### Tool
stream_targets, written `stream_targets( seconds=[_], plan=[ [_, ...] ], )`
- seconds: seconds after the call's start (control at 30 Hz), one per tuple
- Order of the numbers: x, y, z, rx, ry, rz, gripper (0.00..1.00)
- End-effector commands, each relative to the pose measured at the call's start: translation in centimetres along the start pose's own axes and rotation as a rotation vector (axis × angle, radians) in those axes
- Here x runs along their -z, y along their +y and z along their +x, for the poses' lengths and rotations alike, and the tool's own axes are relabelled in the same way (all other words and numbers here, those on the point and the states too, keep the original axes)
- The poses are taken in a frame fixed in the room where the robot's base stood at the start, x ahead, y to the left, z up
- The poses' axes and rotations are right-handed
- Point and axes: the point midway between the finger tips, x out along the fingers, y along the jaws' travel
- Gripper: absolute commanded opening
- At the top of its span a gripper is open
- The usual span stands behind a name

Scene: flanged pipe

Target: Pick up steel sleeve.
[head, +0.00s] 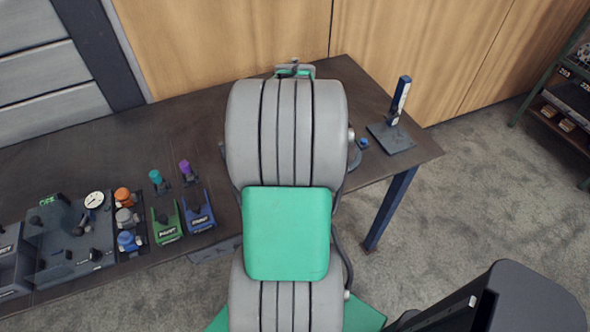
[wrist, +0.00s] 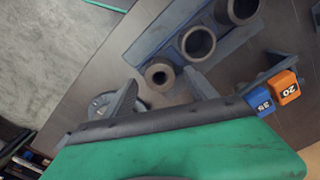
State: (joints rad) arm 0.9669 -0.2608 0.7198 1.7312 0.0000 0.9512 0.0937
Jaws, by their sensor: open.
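In the wrist view several ring-shaped metal sleeves stand in a row on a blue-grey rack. The nearest is a small thick-walled sleeve (wrist: 170,80), dark brownish grey with a round bore. A wider sleeve (wrist: 212,47) stands beside it, and another (wrist: 256,14) is at the top edge. I cannot tell by look alone which is the steel sleeve. My gripper (wrist: 163,88) is open, its dark fingers on either side of the smallest sleeve in the picture; I see no contact. In the head view my arm hides the sleeves.
In the head view the dark bench (head: 400,165) carries an upright post on a plate (head: 392,138) at right. Green (head: 166,222) and blue (head: 198,212) stands and a grey fixture (head: 65,240) are at left.

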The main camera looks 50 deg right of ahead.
Motion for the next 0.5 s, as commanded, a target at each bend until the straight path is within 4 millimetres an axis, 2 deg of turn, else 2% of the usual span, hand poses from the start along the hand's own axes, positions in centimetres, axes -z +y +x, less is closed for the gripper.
stream_targets(
  seconds=[0.1,0.2,0.4,0.5],
  plan=[
    [-0.1,0.1,2.1,0.000,-0.004,0.000,0.66],
    [-0.1,0.0,3.0,0.000,-0.002,-0.001,0.66],
    [-0.1,0.0,3.1,0.000,-0.001,-0.001,0.65],
    [-0.1,0.0,3.1,0.000,-0.001,-0.001,0.57]
  ],
)
